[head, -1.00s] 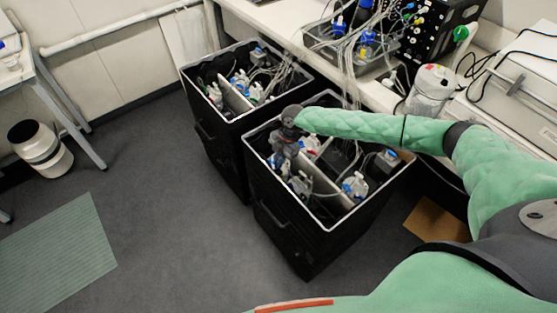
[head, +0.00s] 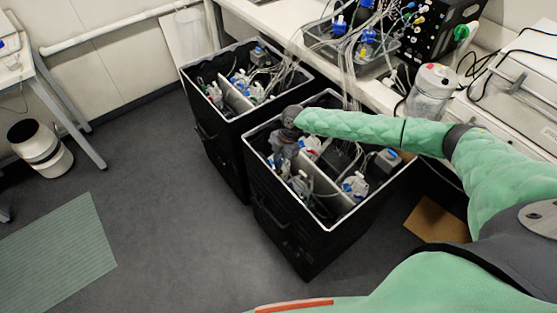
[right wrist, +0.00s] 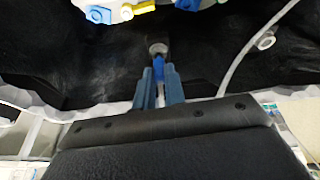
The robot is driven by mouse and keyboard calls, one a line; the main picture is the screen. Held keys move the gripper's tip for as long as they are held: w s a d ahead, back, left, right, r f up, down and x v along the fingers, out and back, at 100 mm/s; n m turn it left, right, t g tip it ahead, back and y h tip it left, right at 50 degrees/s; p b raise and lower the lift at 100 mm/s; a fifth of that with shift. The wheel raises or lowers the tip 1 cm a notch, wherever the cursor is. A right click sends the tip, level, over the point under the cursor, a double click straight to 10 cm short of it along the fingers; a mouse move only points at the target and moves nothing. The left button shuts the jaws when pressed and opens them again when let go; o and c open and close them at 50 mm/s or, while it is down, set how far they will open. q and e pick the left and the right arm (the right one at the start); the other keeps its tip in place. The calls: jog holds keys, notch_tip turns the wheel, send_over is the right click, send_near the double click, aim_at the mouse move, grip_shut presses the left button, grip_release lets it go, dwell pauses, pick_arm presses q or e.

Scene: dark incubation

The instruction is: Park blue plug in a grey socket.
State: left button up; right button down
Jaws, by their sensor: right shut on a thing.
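My right gripper (head: 281,163) reaches down into the left part of the near black bin (head: 279,224). In the right wrist view my right gripper (right wrist: 158,80) is shut on the blue plug (right wrist: 158,70), a small blue piece between its two fingertips. A round grey socket (right wrist: 158,48) sits straight ahead of the plug against the dark bin lining. Plug and socket line up and look touching or nearly so; I cannot tell whether the plug is inside. The plug and socket are too small or hidden to make out in the head view. My left gripper is not in view.
The near bin holds bottles with blue and white caps (head: 355,184) and a divider. A second black bin (head: 222,147) stands behind it. Tubes (head: 350,75) hang from the bench. In the right wrist view a pale tube (right wrist: 240,62) runs right of the socket.

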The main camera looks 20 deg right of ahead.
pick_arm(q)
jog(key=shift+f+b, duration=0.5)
pick_arm(e)
jog(key=shift+f, duration=0.75)
jog(key=c, duration=1.4)
grip_release()
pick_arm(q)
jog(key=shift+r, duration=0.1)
pick_arm(e)
jog(key=shift+r, duration=0.1)
